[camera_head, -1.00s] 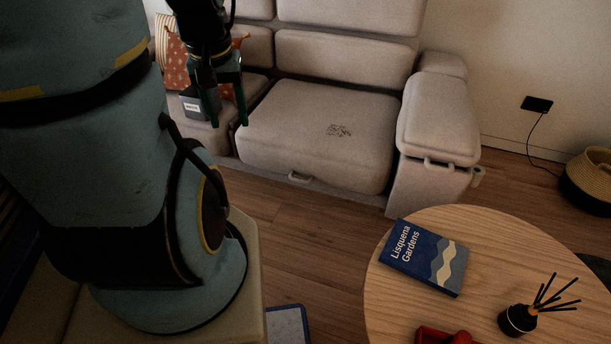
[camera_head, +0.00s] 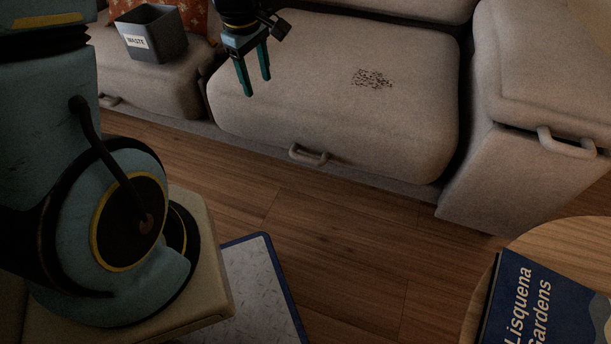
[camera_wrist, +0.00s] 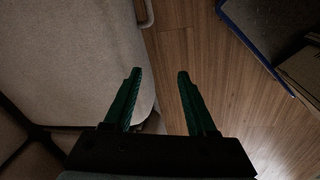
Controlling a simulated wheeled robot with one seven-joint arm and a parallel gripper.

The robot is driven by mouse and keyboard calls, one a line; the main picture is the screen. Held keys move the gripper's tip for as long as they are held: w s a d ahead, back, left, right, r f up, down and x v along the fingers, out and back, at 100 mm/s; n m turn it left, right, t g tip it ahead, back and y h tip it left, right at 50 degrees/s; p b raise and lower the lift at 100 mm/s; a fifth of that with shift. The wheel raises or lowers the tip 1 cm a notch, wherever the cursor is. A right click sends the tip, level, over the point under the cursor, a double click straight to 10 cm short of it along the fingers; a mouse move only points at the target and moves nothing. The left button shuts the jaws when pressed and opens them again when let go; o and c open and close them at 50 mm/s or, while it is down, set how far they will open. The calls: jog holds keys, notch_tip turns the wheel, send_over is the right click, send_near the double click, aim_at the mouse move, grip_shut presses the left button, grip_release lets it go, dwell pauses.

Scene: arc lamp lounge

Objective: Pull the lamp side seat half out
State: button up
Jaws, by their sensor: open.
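The sofa seat (camera_head: 320,90) is a grey cushion block with a dark patch of specks (camera_head: 372,79) on top. A small loop handle (camera_head: 309,155) is on its lower front face. A second seat (camera_head: 150,75) lies to its left; no lamp shows, so I cannot tell which is the lamp side. My gripper (camera_head: 257,90) is open and empty above the left part of the speckled seat, left of and above the handle in the head view. In the wrist view, the open fingers (camera_wrist: 158,75) frame the seat's front edge and floor; the handle (camera_wrist: 147,14) shows at the top.
A grey waste bin (camera_head: 152,35) stands on the left seat. An armrest (camera_head: 545,70) with a handle (camera_head: 567,143) is at right. A round wooden table (camera_head: 560,245) with a blue book (camera_head: 525,310) is at lower right. Wooden floor (camera_head: 340,230) is clear before the seat.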

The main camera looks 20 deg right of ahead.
aim_at(306, 158)
jog(key=d+f+n+b, duration=0.1)
jog(key=d+f+b, duration=0.2)
jog(key=f, duration=0.6)
jog(key=d+f+n+b, duration=0.1)
jog(key=d+f+b, duration=0.3)
jog(key=f+b, duration=0.4)
jog(key=d+f+n+b, duration=0.1)
jog(key=d+f+b, duration=0.2)
jog(key=f+b, duration=0.3)
jog(key=shift+s+d+f, duration=0.15)
jog(key=shift+f, duration=0.7)
jog(key=shift+s+d+f, duration=0.1)
jog(key=shift+f, duration=0.7)
jog(key=shift+s+d+f, duration=0.15)
jog(key=shift+f, duration=0.7)
grip_shut()
